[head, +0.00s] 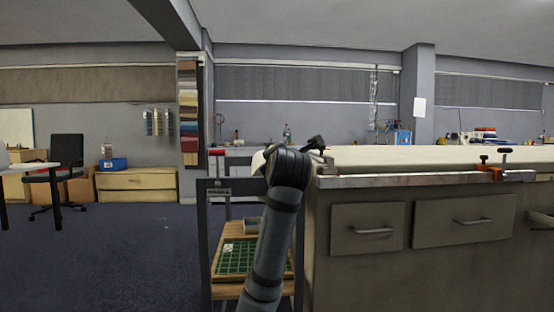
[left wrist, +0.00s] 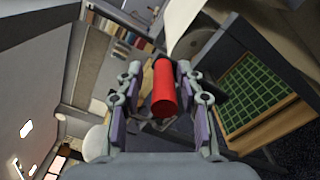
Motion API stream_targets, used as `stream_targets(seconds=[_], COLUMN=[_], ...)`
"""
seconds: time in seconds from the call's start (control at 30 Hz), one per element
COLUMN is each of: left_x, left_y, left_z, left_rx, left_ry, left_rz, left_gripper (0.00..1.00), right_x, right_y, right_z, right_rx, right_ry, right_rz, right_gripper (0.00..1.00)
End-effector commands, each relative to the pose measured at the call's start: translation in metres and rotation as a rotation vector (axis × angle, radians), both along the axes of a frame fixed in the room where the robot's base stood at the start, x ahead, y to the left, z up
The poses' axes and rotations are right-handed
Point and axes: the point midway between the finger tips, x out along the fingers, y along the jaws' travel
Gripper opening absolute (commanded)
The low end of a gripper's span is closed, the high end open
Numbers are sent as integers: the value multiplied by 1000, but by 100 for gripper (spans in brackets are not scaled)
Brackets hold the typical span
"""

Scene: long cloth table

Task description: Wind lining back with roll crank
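The red crank handle (left wrist: 164,88) stands between the two fingers of my left gripper (left wrist: 158,85) in the left wrist view. The fingers are spread, with a gap visible on the left side of the handle, so the gripper is open around it. In the head view a red handle (head: 217,153) shows left of my left arm, whose wrist hides much of the table's near end. Pale cloth (head: 400,155) covers the long table, and a pale sheet (left wrist: 182,22) shows beyond the handle in the wrist view. My right gripper is out of view.
A dark-framed cart (head: 203,240) with a green cutting mat (head: 237,258) stands beside the table's drawer cabinet (head: 420,265). An orange clamp (head: 490,172) sits on the table edge. Open floor (head: 110,255) lies to the left.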

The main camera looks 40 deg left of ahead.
Motion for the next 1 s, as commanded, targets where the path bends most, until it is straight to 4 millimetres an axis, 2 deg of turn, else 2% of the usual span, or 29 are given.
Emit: stream_targets(seconds=[0.37, 0.47, 0.7, 0.8, 1.0], left_x=[-2, -13, -52, -64, -76], left_y=[-6, -20, -66, -79, -91], left_z=[-1, -1, -1, -1, -1], left_rx=[-2, -2, -6, -5, -2], left_ry=[0, -2, -3, -2, 0], left_rz=[-5, -7, -10, -10, -3], left_gripper=[43, 43, 43, 43, 43], right_x=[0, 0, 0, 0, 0], right_y=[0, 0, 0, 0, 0], right_z=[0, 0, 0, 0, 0], right_rx=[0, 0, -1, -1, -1], right_ry=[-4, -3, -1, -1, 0], right_rz=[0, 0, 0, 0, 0], right_gripper=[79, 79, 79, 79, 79])
